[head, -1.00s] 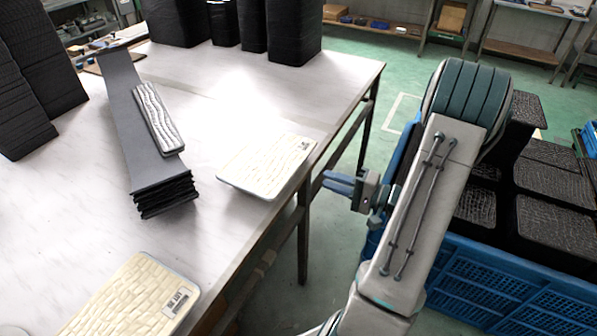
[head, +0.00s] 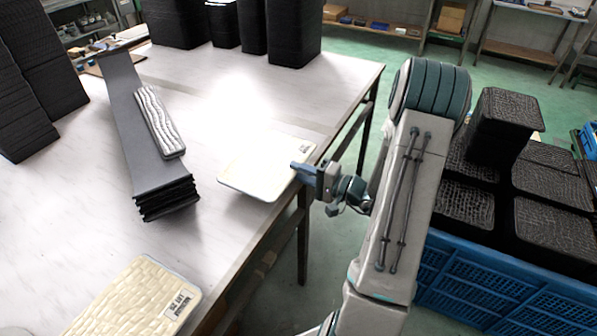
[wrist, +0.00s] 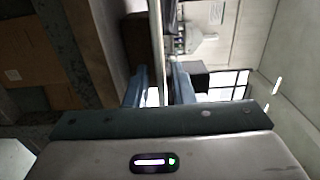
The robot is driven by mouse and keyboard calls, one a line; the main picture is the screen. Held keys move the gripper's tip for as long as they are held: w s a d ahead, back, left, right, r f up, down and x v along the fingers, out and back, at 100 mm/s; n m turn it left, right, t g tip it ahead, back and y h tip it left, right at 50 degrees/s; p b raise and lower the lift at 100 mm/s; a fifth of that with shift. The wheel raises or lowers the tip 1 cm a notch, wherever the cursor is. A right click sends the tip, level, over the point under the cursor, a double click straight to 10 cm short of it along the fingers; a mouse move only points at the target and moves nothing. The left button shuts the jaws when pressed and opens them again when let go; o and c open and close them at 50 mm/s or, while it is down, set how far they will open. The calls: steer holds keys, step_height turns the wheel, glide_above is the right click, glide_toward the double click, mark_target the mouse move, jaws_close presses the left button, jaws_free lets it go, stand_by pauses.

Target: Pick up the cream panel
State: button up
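A cream panel (head: 262,172) with a brick-like relief and a small label lies near the right edge of the table. A second cream panel (head: 135,297), also labelled, lies at the table's front. My gripper (head: 300,168) is at the right side of the first panel, its fingers pointing left and overlapping the panel's corner in the head view. In the wrist view my gripper (wrist: 158,88) is open, with a thin pale edge running between the two fingers and a gap to each side. I cannot tell whether that edge is the panel's or the table's.
A grey sloped strip on a black stack (head: 165,197) carries a silvery textured panel (head: 158,122). Black stacks stand at the table's back and left. A blue crate (head: 490,285) with black textured panels stands right of my arm. The table (head: 75,225) is clear between the cream panels.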

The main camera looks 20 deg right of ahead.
jaws_close()
steer(key=shift+r, duration=0.1)
step_height(320, 180, up, 2)
steer(key=shift+r+p, duration=0.25)
steer(key=shift+p, duration=0.45)
steer(key=shift+f, duration=0.1)
steer(key=s+d+r, duration=0.4)
steer(key=s+d, duration=0.1)
steer(key=s, duration=0.1)
steer(key=shift+s+p, duration=0.15)
steer(key=shift+p, duration=0.25)
